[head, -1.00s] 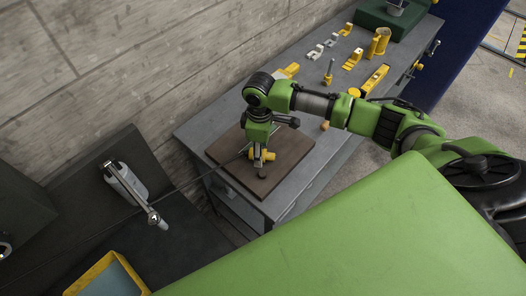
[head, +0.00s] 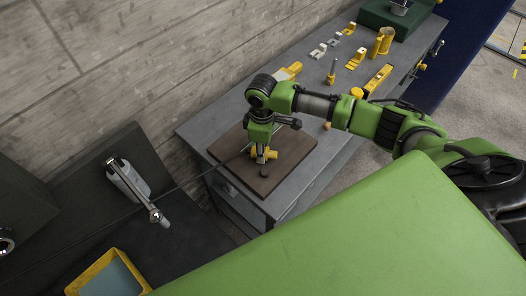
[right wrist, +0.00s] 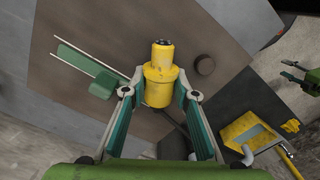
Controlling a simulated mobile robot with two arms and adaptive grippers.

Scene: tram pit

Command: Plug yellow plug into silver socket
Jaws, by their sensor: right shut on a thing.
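My right gripper (head: 262,152) is shut on the yellow plug (right wrist: 158,84) over the brown mat (head: 235,176). In the right wrist view the plug sits between both fingertips, its narrower dark-tipped end pointing away from the gripper. In the head view the plug (head: 271,154) is partly hidden by the gripper. A dark cable (head: 185,188) runs from the gripper area to the lower left. A silver cylindrical fitting (head: 155,214) shows at the left; I cannot tell whether it is the silver socket. A green gripper-like part, probably my left gripper (right wrist: 292,79), shows small at the right wrist view's edge.
A dark round knob (head: 263,172) is on the mat near the plug. The grey bench (head: 196,134) holds several yellow and silver parts toward its far end, and a green box (head: 380,18). A concrete wall (head: 120,75) stands behind. A yellow-rimmed tray (head: 88,272) lies lower left.

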